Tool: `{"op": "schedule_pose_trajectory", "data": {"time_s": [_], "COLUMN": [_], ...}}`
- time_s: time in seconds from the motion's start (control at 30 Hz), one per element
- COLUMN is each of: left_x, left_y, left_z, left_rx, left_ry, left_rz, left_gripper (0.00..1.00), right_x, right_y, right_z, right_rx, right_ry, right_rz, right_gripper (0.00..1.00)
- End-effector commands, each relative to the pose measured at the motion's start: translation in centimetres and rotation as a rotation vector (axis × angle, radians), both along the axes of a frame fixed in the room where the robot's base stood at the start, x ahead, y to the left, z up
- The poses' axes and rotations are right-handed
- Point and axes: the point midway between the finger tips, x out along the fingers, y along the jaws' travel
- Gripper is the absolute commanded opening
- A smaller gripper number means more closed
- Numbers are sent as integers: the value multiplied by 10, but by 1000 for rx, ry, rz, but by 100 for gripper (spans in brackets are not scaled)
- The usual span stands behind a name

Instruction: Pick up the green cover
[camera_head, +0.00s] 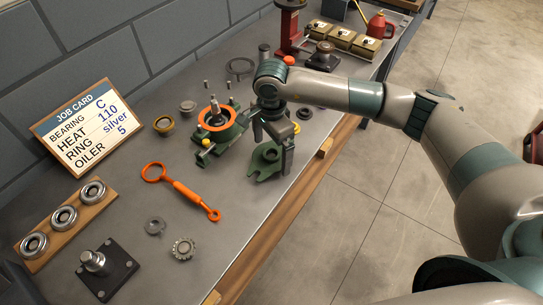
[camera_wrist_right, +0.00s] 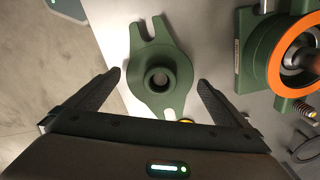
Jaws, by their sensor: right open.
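The green cover (camera_head: 264,162) lies flat on the bench near its front edge. In the right wrist view the cover (camera_wrist_right: 145,75) shows a round body, a raised hub with a hole, and slotted lugs. My right gripper (camera_head: 271,152) is above it, pointing down. In the wrist view the right gripper (camera_wrist_right: 160,78) is open, with one finger on each side of the cover and nothing held. The gripper partly hides the cover in the head view. My left gripper is not in view.
A green casing with an orange ring (camera_head: 232,131) stands left of the cover. An orange wrench (camera_head: 188,193) lies nearer. A job card (camera_head: 87,118), bearings on a wooden board (camera_head: 78,231) and a black-based post (camera_head: 122,270) are at left. A red press (camera_head: 288,25) stands behind.

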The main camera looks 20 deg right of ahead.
Motion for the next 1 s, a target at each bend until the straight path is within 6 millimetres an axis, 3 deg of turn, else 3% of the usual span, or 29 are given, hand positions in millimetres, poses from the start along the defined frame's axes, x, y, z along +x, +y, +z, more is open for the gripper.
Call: {"op": "schedule_pose_trajectory", "data": {"time_s": [0.27, 0.53, 1.0], "left_x": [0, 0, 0], "left_y": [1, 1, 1], "left_z": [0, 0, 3], "left_rx": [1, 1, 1], "left_ry": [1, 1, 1], "left_rz": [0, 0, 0], "left_gripper": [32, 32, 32], "right_x": [0, 0, 2], "right_y": [0, 0, 0], "right_z": [0, 0, 12], "right_rx": [0, 0, 1], "right_ry": [0, -1, -5], "right_rz": [0, 0, 0], "right_gripper": [100, 38, 37]}}
